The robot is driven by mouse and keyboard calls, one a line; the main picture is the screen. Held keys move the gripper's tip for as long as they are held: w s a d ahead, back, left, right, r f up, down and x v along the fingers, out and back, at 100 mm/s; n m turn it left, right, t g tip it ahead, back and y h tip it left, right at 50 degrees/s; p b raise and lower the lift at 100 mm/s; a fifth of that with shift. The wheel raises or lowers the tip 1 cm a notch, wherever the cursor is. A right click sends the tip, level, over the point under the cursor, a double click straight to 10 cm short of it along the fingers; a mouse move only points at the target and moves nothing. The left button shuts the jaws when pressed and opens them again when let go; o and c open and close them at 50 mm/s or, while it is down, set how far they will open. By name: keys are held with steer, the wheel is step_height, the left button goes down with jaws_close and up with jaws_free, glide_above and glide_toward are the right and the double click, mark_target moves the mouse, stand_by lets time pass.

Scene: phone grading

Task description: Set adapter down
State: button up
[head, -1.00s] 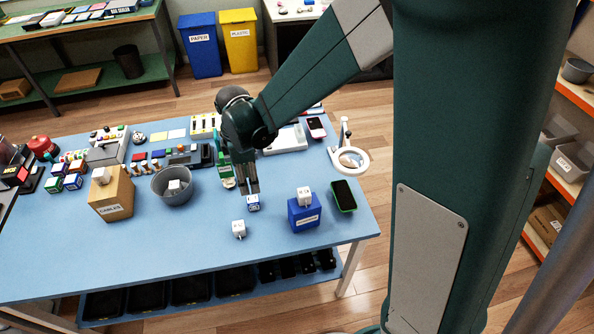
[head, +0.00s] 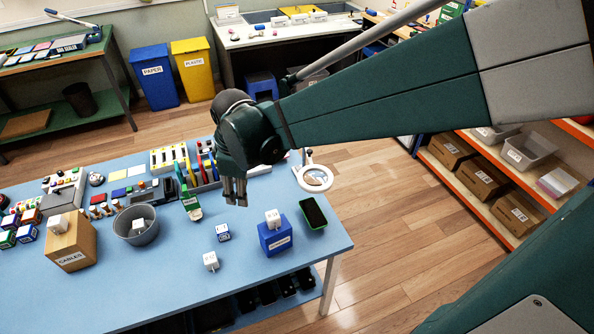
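A small white-and-blue cube (head: 223,232) sits on the blue table, apart from my gripper. A white adapter (head: 211,261) stands on the table just in front of it. Another white adapter (head: 272,218) rests on top of the blue box (head: 277,240). My gripper (head: 236,203) points down above the table, behind the white-and-blue cube. Its fingers are a little apart, with nothing visible between them.
A dark-screened green phone (head: 314,213) lies right of the blue box. A ring magnifier (head: 314,178) stands at the table's back right. A green-and-white item (head: 191,205) stands left of my gripper. The front right of the blue table (head: 190,295) is mostly clear.

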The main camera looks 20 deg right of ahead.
steer(key=s+d+r+m+t, duration=0.2)
steer(key=s+d+r+m, duration=0.2)
steer(key=s+d+m, duration=0.2)
steer(key=s+d+r+m+t, duration=0.3)
steer(key=s+d+r+m, duration=0.2)
steer(key=s+d, duration=0.3)
steer(key=shift+s+d+r+m+h, duration=0.2)
steer(key=shift+s+m+h, duration=0.1)
steer(key=shift+s+m, duration=0.35)
stand_by(1.1)
